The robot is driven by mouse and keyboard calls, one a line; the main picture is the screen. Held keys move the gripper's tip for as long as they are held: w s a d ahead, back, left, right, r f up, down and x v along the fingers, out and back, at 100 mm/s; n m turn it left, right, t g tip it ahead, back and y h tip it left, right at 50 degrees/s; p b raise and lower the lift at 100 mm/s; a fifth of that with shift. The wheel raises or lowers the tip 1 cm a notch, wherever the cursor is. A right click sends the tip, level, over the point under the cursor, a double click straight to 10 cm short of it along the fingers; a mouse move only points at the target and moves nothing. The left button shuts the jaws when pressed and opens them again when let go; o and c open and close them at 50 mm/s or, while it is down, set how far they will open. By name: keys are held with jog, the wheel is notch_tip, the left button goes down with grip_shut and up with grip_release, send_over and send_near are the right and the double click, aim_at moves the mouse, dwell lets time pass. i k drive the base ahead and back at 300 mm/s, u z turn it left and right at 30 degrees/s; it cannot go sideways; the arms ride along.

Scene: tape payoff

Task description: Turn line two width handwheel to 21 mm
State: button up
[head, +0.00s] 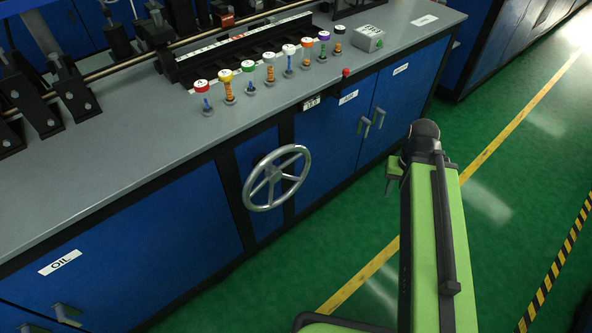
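A grey spoked handwheel (276,178) is mounted on the blue front of the long workbench, below the worktop edge. My green arm rises at the right of the head view, over the floor. My gripper (389,187) shows only in part at the arm's far end, to the right of the handwheel and apart from it. Its fingers are too small and hidden to tell open from shut. No readable width scale shows at the wheel.
Several colour-topped knobs (248,76) stand in a row on the grey worktop (150,140). A small red knob (346,72) sits near its edge. Cabinet doors have protruding handles (364,124), and an OIL drawer (60,262) is at lower left. Green floor (480,200) is clear.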

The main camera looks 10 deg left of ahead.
aim_at(273, 174)
jog(key=z, duration=0.25)
jog(key=k, duration=0.65)
jog(key=u, duration=2.1)
